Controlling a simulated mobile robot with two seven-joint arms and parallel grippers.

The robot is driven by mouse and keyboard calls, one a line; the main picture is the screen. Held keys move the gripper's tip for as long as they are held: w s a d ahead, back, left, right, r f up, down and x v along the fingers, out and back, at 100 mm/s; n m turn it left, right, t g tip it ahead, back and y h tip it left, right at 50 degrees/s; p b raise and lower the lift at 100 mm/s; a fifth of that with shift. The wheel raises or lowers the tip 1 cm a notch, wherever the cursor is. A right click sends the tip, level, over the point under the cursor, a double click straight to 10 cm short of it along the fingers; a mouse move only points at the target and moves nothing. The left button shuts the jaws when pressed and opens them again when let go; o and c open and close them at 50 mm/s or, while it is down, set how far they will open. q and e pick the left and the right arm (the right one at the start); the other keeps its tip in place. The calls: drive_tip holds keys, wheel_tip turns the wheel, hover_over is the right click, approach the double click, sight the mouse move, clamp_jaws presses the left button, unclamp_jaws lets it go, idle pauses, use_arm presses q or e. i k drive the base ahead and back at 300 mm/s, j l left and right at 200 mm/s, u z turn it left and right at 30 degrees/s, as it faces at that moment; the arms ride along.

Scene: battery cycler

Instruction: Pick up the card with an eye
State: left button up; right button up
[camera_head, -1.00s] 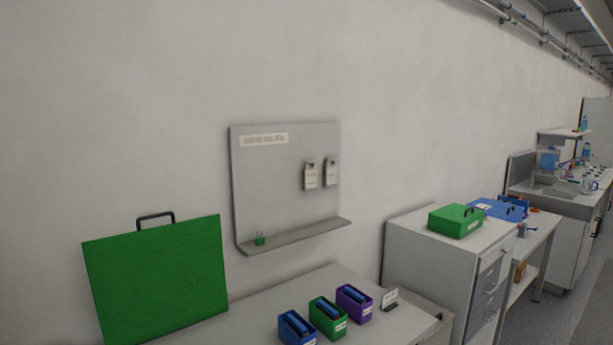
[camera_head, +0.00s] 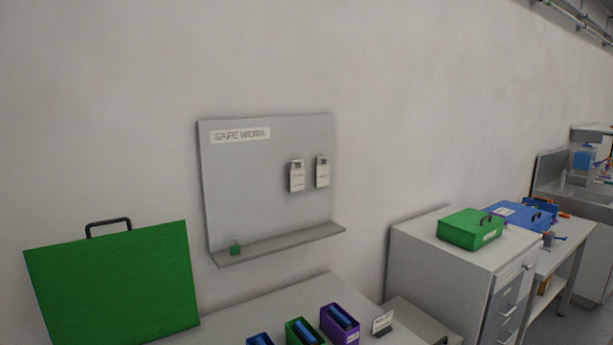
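Two small white cards hang side by side on a grey wall board headed "SAFE WORK". The left card (camera_head: 297,176) and the right card (camera_head: 322,172) each have a dark mark near the top. The marks are too small for me to tell which one is an eye. Neither of my grippers shows in the head view.
Below are a table (camera_head: 225,327), a green panel with a handle (camera_head: 115,285), and blue, green and purple (camera_head: 340,325) bins. A green case (camera_head: 470,229) sits on a drawer cabinet (camera_head: 440,258) at right.

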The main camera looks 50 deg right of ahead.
sight(297, 175)
drive_tip(key=l, duration=1.55)
